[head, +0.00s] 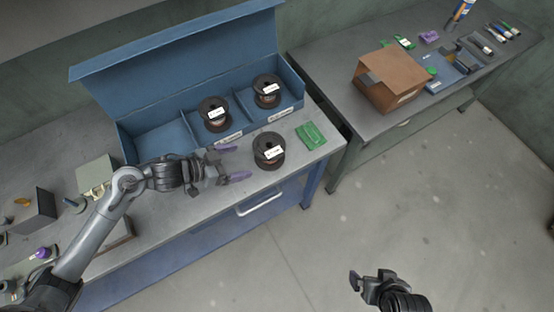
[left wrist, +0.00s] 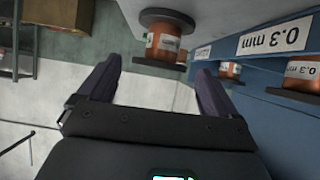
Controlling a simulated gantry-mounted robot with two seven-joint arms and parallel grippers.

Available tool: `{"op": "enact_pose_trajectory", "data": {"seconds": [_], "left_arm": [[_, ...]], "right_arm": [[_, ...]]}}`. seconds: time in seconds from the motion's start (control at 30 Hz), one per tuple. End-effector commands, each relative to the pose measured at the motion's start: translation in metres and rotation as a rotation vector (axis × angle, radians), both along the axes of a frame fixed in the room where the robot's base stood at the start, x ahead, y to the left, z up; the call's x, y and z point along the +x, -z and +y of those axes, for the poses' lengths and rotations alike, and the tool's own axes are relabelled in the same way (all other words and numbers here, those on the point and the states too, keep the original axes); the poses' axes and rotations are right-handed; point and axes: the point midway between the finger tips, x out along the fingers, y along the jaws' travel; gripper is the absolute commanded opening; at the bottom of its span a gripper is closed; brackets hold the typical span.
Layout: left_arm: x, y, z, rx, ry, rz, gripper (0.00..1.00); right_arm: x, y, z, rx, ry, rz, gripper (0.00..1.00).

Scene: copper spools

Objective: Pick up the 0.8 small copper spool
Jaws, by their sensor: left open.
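A small copper spool (head: 268,150) with dark flanges and a white label stands on the grey workbench, in front of the blue bin; its label is too small to read. It also shows in the left wrist view (left wrist: 163,42), beyond the fingertips. My left gripper (head: 233,162) is open, with purple fingers pointing at this spool from the left, empty and apart from it. In the left wrist view its fingers (left wrist: 157,75) are spread wide. Two similar spools sit in the bin, in the middle (head: 214,115) and right (head: 267,91) compartments. My right gripper (head: 368,284) hangs over the floor, away from the bench.
The blue bin (head: 158,75) has an empty left compartment; one front label reads 0.3 mm in the left wrist view. A green packet (head: 311,135) lies right of the loose spool. A brown box (head: 392,78) stands on the second table. Various items crowd the bench's left end.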

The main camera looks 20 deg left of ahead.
Motion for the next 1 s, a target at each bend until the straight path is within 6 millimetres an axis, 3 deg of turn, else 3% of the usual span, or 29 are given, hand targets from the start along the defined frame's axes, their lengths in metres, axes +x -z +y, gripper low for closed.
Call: {"op": "enact_pose_trajectory", "data": {"seconds": [0.03, 0.13, 1.0], "left_arm": [[0.003, 0.006, 0.001, 0.006, 0.001, -0.009, 0.92], [0.009, 0.008, 0.000, 0.006, 0.001, -0.019, 0.92], [0.068, 0.050, -0.053, 0.004, 0.000, -0.023, 0.92]], "right_arm": [[0.000, 0.010, -0.001, -0.005, -0.002, -0.002, 0.99], [0.001, 0.015, -0.003, -0.011, -0.005, -0.004, 0.99], [0.000, 0.034, 0.000, 0.002, 0.002, -0.003, 0.99]]}}
